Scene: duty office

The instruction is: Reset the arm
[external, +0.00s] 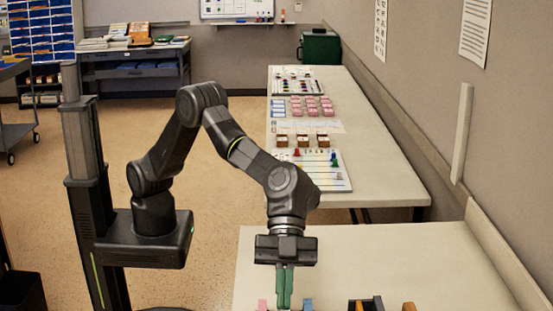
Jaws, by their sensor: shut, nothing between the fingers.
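My gripper (284,288) hangs from my bent arm over the near table (410,265), pointing down. Its two green fingers are together, with nothing seen between them. The fingertips are close to the front of the picture, between a pink item (263,304) on the left and a blue item (308,304) on the right. Whether the fingertips touch anything cannot be told. The lower parts of these items are cut off by the picture's edge.
A dark item (366,303) and an orange-brown item (409,306) stand at the near table's front. A far table (378,140) holds a board with coloured pieces (325,172), small brown boxes and pink blocks. The wall bounds the right side. The near table's middle right is clear.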

